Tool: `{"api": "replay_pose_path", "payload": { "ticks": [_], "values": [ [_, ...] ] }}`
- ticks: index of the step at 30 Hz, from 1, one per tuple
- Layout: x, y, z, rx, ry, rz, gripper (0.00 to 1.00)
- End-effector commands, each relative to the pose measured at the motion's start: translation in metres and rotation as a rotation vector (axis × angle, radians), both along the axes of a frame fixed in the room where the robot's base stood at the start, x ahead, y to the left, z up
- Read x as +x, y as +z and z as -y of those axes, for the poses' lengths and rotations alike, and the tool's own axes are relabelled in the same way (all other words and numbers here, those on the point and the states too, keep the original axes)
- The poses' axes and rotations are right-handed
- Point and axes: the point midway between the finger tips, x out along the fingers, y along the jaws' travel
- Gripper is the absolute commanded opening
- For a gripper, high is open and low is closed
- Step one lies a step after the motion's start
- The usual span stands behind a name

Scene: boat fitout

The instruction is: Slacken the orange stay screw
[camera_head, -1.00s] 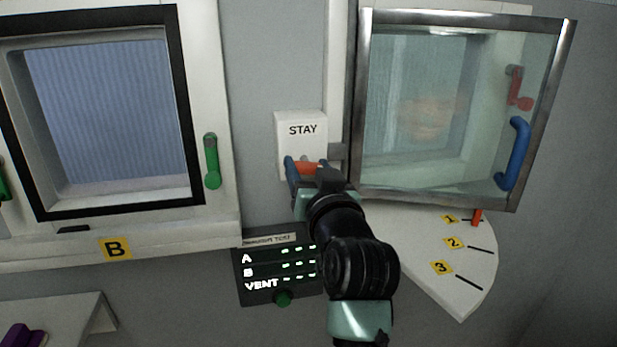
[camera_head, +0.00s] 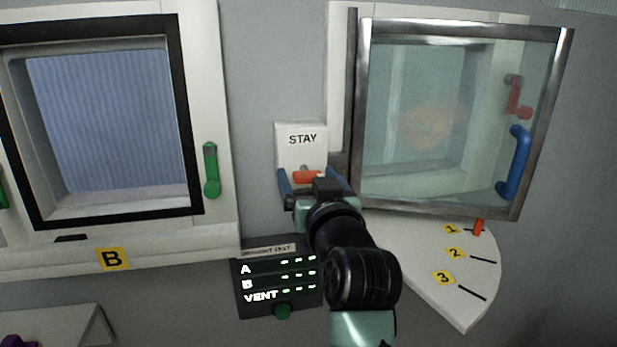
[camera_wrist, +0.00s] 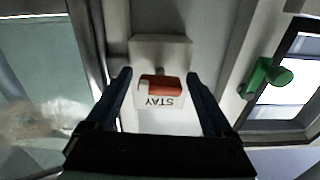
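The orange stay screw (camera_head: 307,176) is a short orange bar handle on the white box marked STAY (camera_head: 303,146). It lies roughly level across the box. My gripper (camera_head: 313,178) is in front of the box with its blue fingers spread, one on each side of the screw. In the wrist view the screw (camera_wrist: 161,86) sits between the two dark fingers, with a clear gap on both sides. The fingers do not touch it.
The glazed vent window (camera_head: 445,125) stands open at right, with a blue handle (camera_head: 516,162). Below it is a scale plate (camera_head: 462,300) marked 1, 2, 3, with an orange pointer (camera_head: 479,227) near 1. A display panel (camera_head: 255,289) is below left. Window B's green handle (camera_head: 211,171) is left.

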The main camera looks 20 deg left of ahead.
Motion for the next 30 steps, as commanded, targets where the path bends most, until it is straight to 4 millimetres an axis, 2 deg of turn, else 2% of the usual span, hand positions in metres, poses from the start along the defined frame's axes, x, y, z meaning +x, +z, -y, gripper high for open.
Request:
{"api": "replay_pose_path", "payload": {
  "ticks": [9, 14, 30],
  "values": [
    [-0.001, 0.001, 0.001, 0.001, 0.0, 0.002, 0.9],
    [-0.01, 0.0, 0.008, 0.002, -0.001, 0.002, 0.9],
    [-0.092, 0.0, 0.063, 0.002, -0.003, 0.001, 0.9]
  ]
}}
